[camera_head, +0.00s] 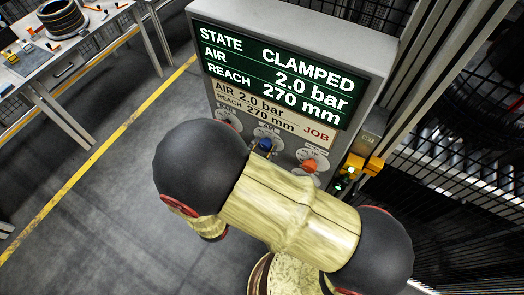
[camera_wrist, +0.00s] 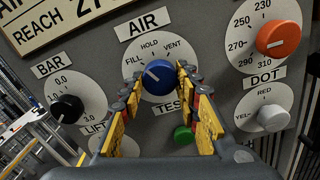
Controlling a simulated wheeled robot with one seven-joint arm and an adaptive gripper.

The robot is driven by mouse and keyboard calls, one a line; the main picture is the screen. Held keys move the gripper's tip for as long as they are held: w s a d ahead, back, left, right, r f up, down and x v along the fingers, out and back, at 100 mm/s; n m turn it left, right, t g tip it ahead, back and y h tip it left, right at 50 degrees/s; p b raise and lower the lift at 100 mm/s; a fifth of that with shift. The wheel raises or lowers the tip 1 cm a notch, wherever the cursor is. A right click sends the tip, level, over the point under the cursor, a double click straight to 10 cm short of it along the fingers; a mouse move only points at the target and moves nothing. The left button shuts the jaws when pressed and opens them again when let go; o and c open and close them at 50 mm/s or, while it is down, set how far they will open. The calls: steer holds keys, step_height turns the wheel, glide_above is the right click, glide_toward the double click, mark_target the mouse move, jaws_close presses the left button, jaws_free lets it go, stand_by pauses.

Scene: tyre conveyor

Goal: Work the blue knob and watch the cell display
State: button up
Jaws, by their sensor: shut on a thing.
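The blue knob (camera_wrist: 158,77) sits under the AIR label in the wrist view, on a dial marked FILL, HOLD and VENT. Its white mark points up-left, towards FILL. My gripper (camera_wrist: 159,82) is shut on the knob, one yellow-and-black finger on each side. The blue knob also shows in the head view (camera_head: 265,145), just above my arm; my gripper is hidden there. The cell display (camera_head: 275,75) reads STATE CLAMPED, AIR 2.0 bar, REACH 270 mm. The job card (camera_head: 272,114) below it reads AIR 2.0 bar, REACH 270 mm.
An orange knob (camera_wrist: 278,38), a grey DOT knob (camera_wrist: 272,117), a black BAR knob (camera_wrist: 67,108) and a green TEST button (camera_wrist: 183,136) surround my fingers. A worktable (camera_head: 75,50) stands at the far left. Mesh fencing (camera_head: 445,150) is at the right. The floor at left is clear.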

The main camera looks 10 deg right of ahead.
steer(key=m+b, duration=0.3)
steer(key=m, duration=0.2)
steer(key=shift+b, duration=0.3)
steer(key=shift+m, duration=0.3)
steer(key=o, duration=1.2)
steer(key=shift+c, duration=0.2)
steer(key=shift+a, duration=0.1)
steer(key=v, duration=1.2)
